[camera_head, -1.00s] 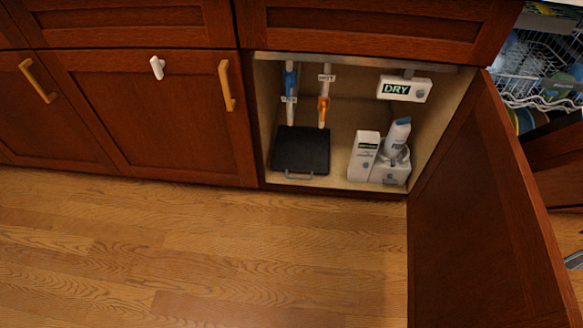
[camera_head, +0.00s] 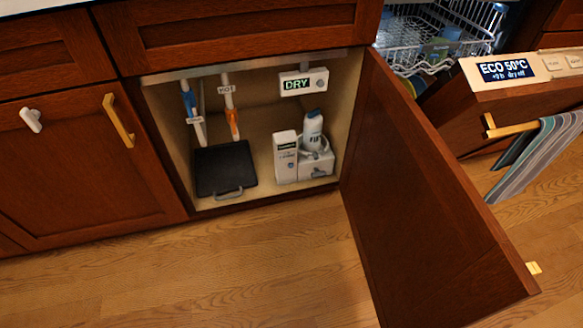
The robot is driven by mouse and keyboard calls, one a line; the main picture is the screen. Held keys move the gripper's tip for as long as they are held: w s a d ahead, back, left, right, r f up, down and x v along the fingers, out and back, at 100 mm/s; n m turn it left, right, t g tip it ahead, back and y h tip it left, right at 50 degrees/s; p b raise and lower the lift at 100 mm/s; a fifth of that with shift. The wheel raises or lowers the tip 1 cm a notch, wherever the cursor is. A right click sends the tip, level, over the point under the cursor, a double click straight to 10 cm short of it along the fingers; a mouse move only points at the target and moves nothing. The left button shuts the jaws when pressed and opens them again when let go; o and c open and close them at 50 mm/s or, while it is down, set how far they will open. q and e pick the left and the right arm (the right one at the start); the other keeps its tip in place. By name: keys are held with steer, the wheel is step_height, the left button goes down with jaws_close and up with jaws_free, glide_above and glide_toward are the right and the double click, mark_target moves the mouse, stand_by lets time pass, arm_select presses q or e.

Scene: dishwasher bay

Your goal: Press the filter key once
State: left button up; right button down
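The open dishwasher door's control panel (camera_head: 520,70) is at the right edge. Its display (camera_head: 506,69) reads ECO 50°C, with a smaller line below that seems to mention dry off. Right of the display are pale keys, one (camera_head: 553,63) and another (camera_head: 574,61) near the picture edge. Their lettering is too small to read, so I cannot tell which is the filter key. The panel runs out of view on the right. Neither of my grippers is in view.
An open cabinet door (camera_head: 430,190) juts out before the dishwasher. The sink cabinet holds a DRY sensor box (camera_head: 303,82), a black tray (camera_head: 225,169) and white bottles. A striped towel (camera_head: 540,160) hangs on the dishwasher handle (camera_head: 512,129). Wood floor (camera_head: 250,270) is clear.

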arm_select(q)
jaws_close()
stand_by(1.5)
